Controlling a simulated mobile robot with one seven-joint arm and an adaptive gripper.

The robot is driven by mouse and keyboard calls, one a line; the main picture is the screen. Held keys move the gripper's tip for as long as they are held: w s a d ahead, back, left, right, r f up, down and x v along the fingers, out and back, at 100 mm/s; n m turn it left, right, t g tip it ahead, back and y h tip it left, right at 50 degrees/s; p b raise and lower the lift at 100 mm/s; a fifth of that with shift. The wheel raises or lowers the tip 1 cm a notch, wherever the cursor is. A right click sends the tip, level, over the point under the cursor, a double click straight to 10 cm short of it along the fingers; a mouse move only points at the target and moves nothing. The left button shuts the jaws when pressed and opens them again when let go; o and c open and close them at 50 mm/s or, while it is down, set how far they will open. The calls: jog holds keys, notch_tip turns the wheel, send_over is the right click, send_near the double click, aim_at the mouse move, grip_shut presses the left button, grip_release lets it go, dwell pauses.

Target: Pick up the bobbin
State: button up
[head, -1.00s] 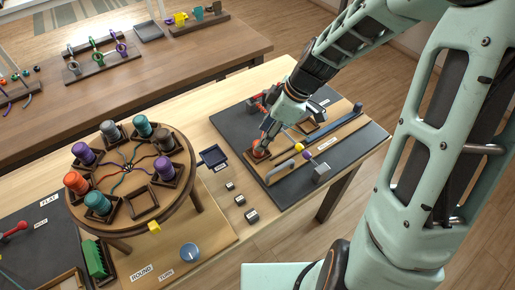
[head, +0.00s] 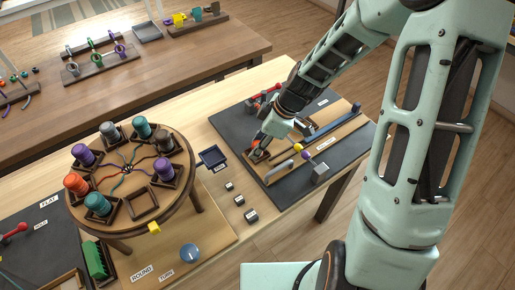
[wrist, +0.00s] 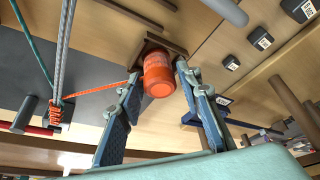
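The bobbin (wrist: 158,74) is an orange spool in the wrist view, its round end facing the camera. It sits at a dark wooden holder (wrist: 172,45), and an orange cord (wrist: 100,89) runs from it to the left. My gripper (wrist: 158,71) is open, with one blue-grey finger on each side of the bobbin. Small gaps seem to remain at the fingertips; I cannot tell whether either finger touches. In the head view my gripper (head: 262,142) is low over the dark board, and the bobbin there is mostly hidden behind it.
A round braiding stand (head: 125,198) with several coloured bobbins, one orange (head: 77,184), stands to the left. A grey lever (head: 278,171) and a post block (head: 320,172) stand close to my gripper.

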aim_at(253, 144)
grip_shut()
jog(key=shift+r, duration=0.45)
jog(key=r+p, duration=0.2)
jog(key=r, duration=0.1)
jog(key=shift+s+r+p, duration=0.25)
jog(key=shift+p, duration=0.15)
jog(key=s+d+r+p, duration=0.1)
jog(key=s+r, duration=0.3)
jog(key=s, duration=0.2)
jog(key=s+r+p, duration=0.1)
jog(key=s+r, duration=0.3)
jog(key=s, duration=0.3)
jog(key=shift+d+r+p, duration=0.25)
jog(key=shift+d+p, duration=0.1)
jog(key=shift+d, duration=0.05)
